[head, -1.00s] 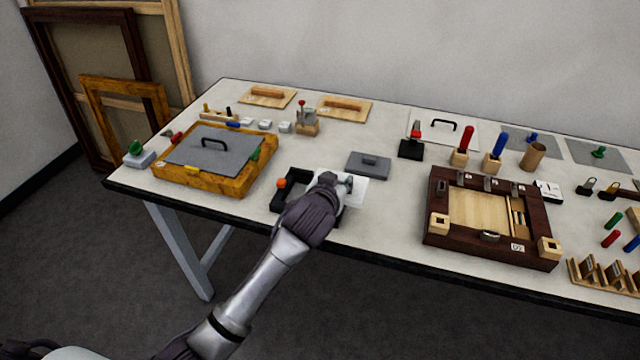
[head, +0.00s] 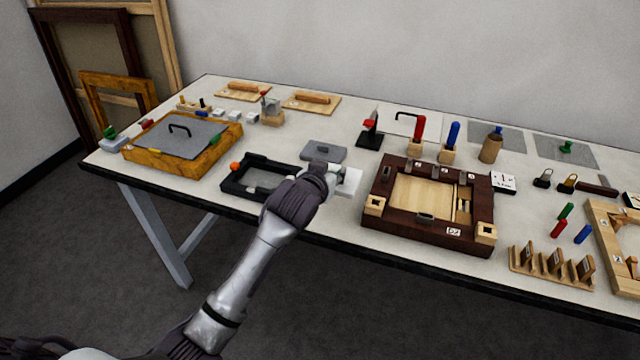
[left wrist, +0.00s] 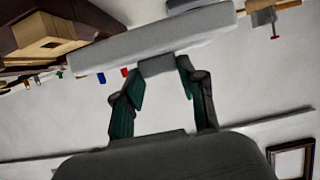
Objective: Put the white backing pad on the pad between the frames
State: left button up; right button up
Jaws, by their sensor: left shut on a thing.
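My left gripper (head: 334,174) is shut on the white backing pad (head: 349,182), over the table between the black tray and the dark wood frame (head: 374,228). In the left wrist view, the fingers (left wrist: 158,72) close on a small block on the pad's face, and the pad (left wrist: 110,48) spans the top as a pale slab. A grey pad with a raised grip (head: 318,150) lies just behind the gripper, between the dark frame and the gilt frame (head: 190,168). I cannot tell the held pad's height. My right gripper is not in view.
The black tray (head: 236,187) with an orange knob is left of my gripper, partly hidden by my arm. A black stand with a red top (head: 369,135) and handled tools in wooden blocks (head: 447,152) stand behind the dark frame. Bare tabletop shows behind the tray.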

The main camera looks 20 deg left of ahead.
pick_arm(q)
jog(key=f, duration=0.3)
jog(key=a+f, duration=0.1)
jog(key=f, duration=0.1)
jog(key=shift+a+f, duration=0.15)
jog(key=shift+f, duration=0.55)
jog(key=shift+d+f+p, duration=0.25)
jog(key=shift+f+p, duration=0.05)
jog(key=shift+f, duration=1.3)
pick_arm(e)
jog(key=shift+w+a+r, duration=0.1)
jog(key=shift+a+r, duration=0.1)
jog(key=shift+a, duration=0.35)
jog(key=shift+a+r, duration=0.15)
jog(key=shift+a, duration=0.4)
pick_arm(q)
jog(key=shift+f, duration=0.1)
